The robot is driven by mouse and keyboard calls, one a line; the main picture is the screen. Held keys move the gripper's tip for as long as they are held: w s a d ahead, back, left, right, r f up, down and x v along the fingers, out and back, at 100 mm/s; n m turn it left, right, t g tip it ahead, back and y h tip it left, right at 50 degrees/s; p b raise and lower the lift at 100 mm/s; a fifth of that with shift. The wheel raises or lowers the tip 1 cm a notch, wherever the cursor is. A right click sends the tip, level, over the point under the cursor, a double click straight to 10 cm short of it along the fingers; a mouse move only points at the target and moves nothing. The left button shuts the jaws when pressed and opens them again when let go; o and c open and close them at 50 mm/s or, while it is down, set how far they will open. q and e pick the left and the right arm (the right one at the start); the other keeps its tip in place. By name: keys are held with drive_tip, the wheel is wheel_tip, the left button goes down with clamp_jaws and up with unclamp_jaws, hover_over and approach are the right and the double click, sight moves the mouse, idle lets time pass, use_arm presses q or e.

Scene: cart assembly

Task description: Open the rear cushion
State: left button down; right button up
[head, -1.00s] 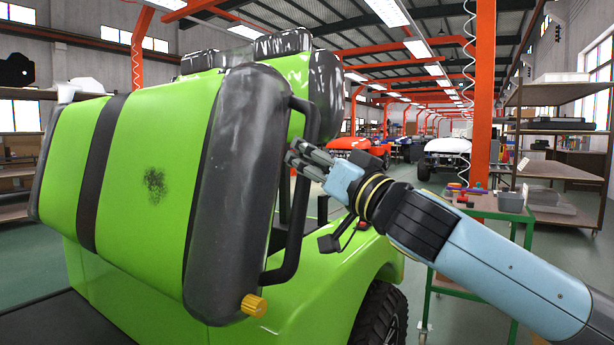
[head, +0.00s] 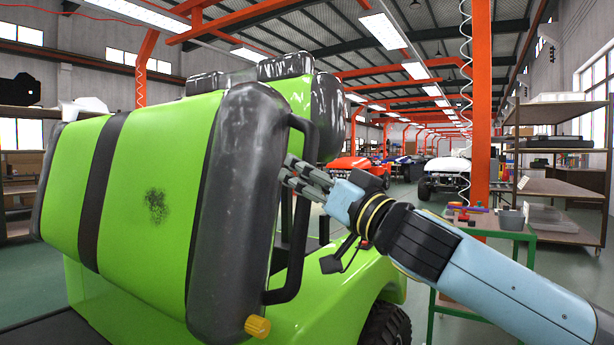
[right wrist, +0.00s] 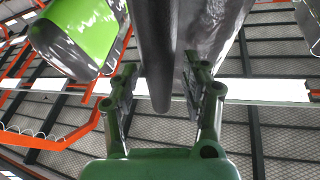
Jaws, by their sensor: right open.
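The rear cushion (head: 135,195) of the cart is a green seat back with black bands and puffy black sides. It stands tilted over the green body. A black bar handle (head: 299,250) runs down its right side, and a yellow knob (head: 257,327) sits at its lower corner. My right gripper (head: 292,172) is at the upper part of this handle with its fingers apart. In the right wrist view a dark bar (right wrist: 157,60) lies between the open fingers, with a gap on both sides. My left gripper is not in view.
A green-framed table (head: 490,225) with small parts and a grey cup stands at the right, behind my right arm. A wheel (head: 388,328) shows below the arm. Shelves (head: 560,150) stand at the far right. Other vehicles are parked farther back.

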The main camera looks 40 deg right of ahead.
drive_tip(key=v, duration=1.2)
idle(0.6)
